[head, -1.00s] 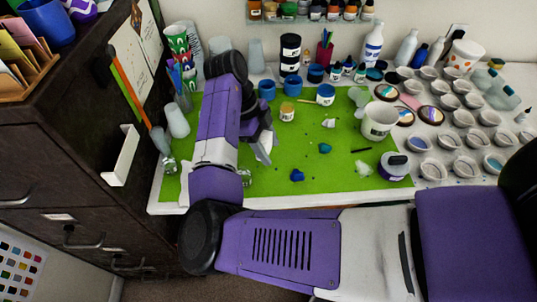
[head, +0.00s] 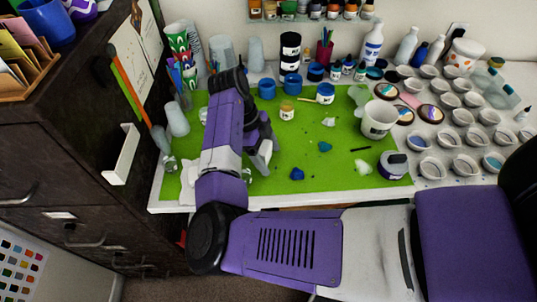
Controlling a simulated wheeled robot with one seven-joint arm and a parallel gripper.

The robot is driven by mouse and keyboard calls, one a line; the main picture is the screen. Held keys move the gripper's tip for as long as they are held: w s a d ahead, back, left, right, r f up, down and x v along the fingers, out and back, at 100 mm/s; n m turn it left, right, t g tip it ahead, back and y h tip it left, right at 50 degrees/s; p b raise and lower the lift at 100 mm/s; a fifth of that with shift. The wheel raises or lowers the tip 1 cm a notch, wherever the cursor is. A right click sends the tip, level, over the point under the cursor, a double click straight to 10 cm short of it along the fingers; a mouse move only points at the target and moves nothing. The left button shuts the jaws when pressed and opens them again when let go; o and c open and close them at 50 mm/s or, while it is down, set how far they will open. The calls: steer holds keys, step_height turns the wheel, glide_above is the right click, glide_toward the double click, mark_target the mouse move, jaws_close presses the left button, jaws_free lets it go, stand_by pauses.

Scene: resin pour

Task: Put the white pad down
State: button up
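My gripper (head: 263,158) hangs low over the left part of the green mat, below my folded wrist. Its pale grey fingers are small here and partly hidden by my arm; I cannot tell whether they are open, or whether anything is between them. A flat white piece (head: 187,180), possibly the white pad, shows at the mat's front left, left of my forearm and apart from the gripper. My forearm hides part of it.
The green mat (head: 308,215) holds blue paint jars (head: 291,84), a white bucket (head: 378,119) and blue lumps (head: 297,174). Several small cups (head: 465,168) crowd the right. A clear glass (head: 170,163) stands left. The mat's centre front has free room.

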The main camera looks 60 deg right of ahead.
steer(key=b+v, duration=0.2)
steer(key=v, duration=1)
steer(key=shift+r, duration=0.15)
stand_by(0.3)
